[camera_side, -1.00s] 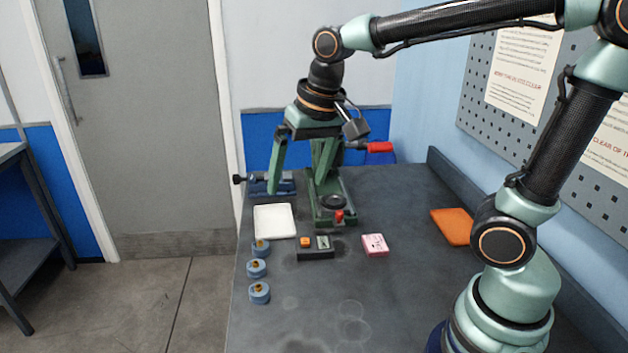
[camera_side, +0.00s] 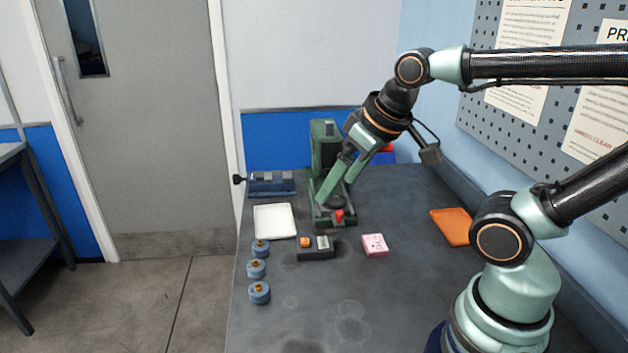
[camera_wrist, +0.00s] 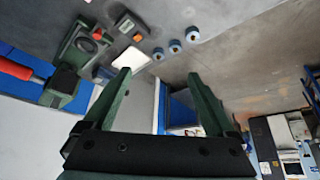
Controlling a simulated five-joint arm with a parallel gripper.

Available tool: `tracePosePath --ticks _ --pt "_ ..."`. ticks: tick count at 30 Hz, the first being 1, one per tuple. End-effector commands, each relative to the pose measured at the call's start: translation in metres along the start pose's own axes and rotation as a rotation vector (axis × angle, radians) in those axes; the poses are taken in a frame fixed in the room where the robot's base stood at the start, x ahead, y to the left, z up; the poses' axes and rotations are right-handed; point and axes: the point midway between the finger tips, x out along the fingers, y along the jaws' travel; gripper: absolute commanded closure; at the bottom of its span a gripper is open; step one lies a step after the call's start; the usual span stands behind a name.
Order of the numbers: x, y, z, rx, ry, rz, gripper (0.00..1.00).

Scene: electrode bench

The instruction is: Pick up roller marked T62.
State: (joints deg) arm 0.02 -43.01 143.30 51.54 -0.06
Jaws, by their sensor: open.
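Three blue rollers with brass-coloured centres stand in a row along the left edge of the bench: a far one (camera_side: 261,248), a middle one (camera_side: 256,268) and a near one (camera_side: 259,292). They also show in the wrist view, as a first (camera_wrist: 158,54), a second (camera_wrist: 175,46) and a third roller (camera_wrist: 192,33). No marking is legible, so I cannot tell which is T62. My gripper (camera_side: 337,191) is open and tilted, in front of the green press and well apart from the rollers. In the wrist view my gripper (camera_wrist: 159,74) has nothing between its fingers.
A green press (camera_side: 321,150) stands at the back, with a small vise (camera_side: 271,187) to its left. A white tray (camera_side: 274,221), a dark box with an orange button (camera_side: 316,254), a pink block (camera_side: 375,245) and an orange mat (camera_side: 452,227) lie on the bench. The front is clear.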

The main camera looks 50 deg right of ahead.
Motion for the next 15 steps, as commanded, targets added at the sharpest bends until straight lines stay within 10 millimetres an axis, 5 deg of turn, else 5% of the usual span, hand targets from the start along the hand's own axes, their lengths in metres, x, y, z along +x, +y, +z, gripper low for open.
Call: tracePosePath --ticks 10,15 --pt "0.001 -0.001 -0.001 0.014 -0.005 -0.001 0.13" --pt "0.009 -0.008 -0.012 0.17 -0.06 -0.007 0.13"
